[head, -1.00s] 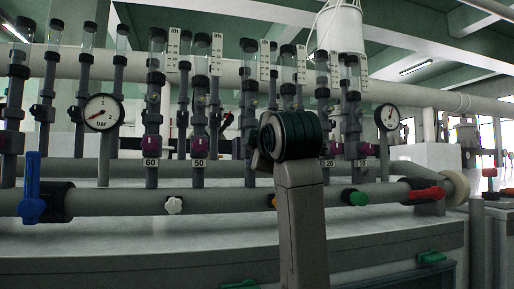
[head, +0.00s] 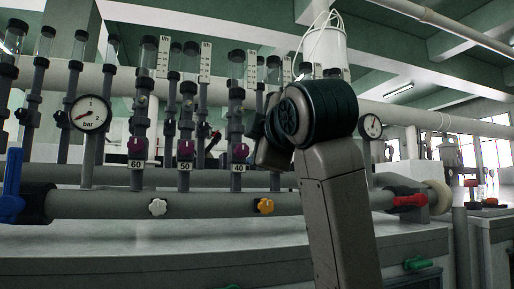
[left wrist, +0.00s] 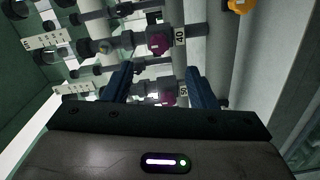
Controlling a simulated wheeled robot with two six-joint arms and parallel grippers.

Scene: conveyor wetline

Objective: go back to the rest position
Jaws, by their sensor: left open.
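My left gripper (left wrist: 160,86) is open in the left wrist view, its two dark blue fingers apart with nothing held between them. Beyond the fingers are flow tubes with purple knobs (left wrist: 158,43) and the tags 40 and 50. I cannot tell the distance from the fingertips to the tubes. In the head view the left gripper (head: 268,148) is a dark shape mostly hidden by my own arm, in front of the tube row and right of the tube tagged 40 (head: 238,169). My right gripper is in neither view.
A grey pipe (head: 110,205) runs across, with a blue lever (head: 12,190) at left, white (head: 158,207) and orange (head: 264,206) knobs, and a red lever (head: 410,200) at right. Gauges (head: 90,113) and a hanging white bucket (head: 325,45) stand near.

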